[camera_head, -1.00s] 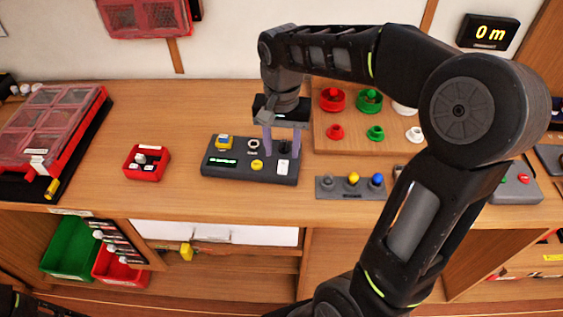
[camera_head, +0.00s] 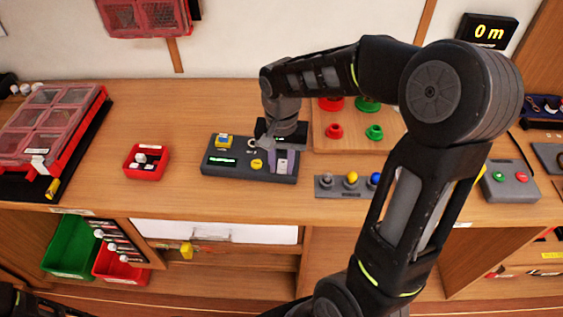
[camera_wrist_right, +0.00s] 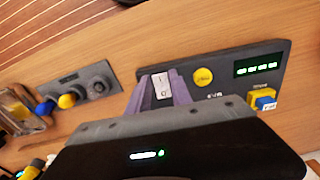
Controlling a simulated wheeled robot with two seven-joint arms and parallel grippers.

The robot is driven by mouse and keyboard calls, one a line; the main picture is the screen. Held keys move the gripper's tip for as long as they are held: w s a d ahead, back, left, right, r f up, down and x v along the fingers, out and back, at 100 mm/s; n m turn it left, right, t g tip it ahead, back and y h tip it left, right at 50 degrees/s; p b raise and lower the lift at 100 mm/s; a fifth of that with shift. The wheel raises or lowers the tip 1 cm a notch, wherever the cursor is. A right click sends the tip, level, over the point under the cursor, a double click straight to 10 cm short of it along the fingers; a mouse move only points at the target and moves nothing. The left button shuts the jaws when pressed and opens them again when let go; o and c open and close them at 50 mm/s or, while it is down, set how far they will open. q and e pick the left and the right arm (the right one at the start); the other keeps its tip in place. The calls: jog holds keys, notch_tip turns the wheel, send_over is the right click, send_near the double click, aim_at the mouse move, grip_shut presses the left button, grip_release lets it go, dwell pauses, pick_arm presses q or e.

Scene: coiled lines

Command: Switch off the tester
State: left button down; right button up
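The tester (camera_head: 222,171) is a dark grey box on the bench, with a lit green display (camera_head: 222,161), a yellow round button (camera_head: 257,164) and a blue-and-yellow part. Its switch (camera_wrist_right: 161,86), a white rocker marked I and O, is at the box's right end in the head view. My right gripper (camera_head: 282,163) is lowered over the switch end. In the right wrist view its two purple fingers (camera_wrist_right: 162,92) stand apart, one on each side of the rocker; I cannot tell if they touch it. The display also glows in the wrist view (camera_wrist_right: 258,66). My left gripper is not in view.
A grey panel (camera_head: 328,192) with yellow and blue knobs lies right of the tester. A wooden board (camera_head: 350,143) with red and green parts is behind it. A red tray (camera_head: 135,170) stands left. A button box (camera_head: 511,183) is far right. Bench between tray and tester is clear.

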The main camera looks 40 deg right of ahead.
grip_shut()
